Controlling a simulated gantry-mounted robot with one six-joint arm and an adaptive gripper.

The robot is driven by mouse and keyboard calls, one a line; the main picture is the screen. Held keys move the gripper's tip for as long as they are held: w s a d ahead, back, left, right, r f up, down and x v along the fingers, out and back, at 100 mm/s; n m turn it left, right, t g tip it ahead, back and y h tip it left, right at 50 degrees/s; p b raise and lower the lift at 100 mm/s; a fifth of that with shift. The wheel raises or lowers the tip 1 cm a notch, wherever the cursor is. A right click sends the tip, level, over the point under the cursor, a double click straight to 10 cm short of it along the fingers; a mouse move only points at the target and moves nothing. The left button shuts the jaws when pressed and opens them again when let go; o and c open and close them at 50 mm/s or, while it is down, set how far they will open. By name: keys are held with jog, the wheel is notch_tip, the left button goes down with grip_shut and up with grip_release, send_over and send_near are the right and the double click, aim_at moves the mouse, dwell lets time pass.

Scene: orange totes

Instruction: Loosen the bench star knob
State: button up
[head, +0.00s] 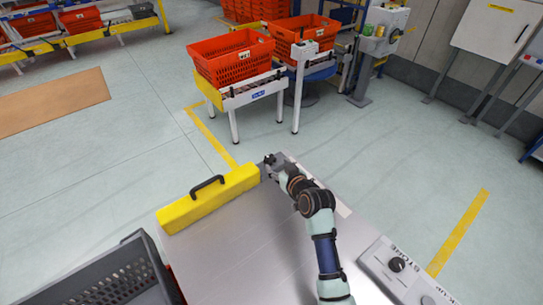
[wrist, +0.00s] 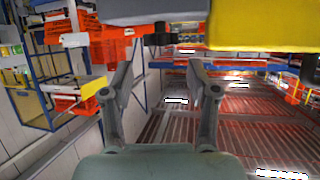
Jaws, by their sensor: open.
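My gripper (head: 276,168) is at the far edge of the metal bench (head: 255,245), beside the right end of a yellow bar (head: 215,197) with a black handle. In the wrist view my gripper (wrist: 159,66) is open, with nothing between its two fingers. A small black part (wrist: 160,38), which looks like the star knob, sits at the lower edge of a grey block (wrist: 150,10), just above and apart from the fingertips in the picture. Its lobes are not clear. The yellow bar (wrist: 265,25) shows to the right. In the head view my gripper largely hides this spot.
A grey crate (head: 105,275) is at the bench's lower left. A control box with a black dial (head: 397,264) is at the right. Orange totes (head: 232,58) stand on a rack beyond the bench, with open floor between.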

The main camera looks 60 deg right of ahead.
aim_at(270, 159)
jog(key=b+x, duration=0.2)
jog(key=x, duration=0.5)
jog(key=shift+b, duration=0.3)
jog(key=shift+a, duration=0.1)
jog(key=c, duration=0.9)
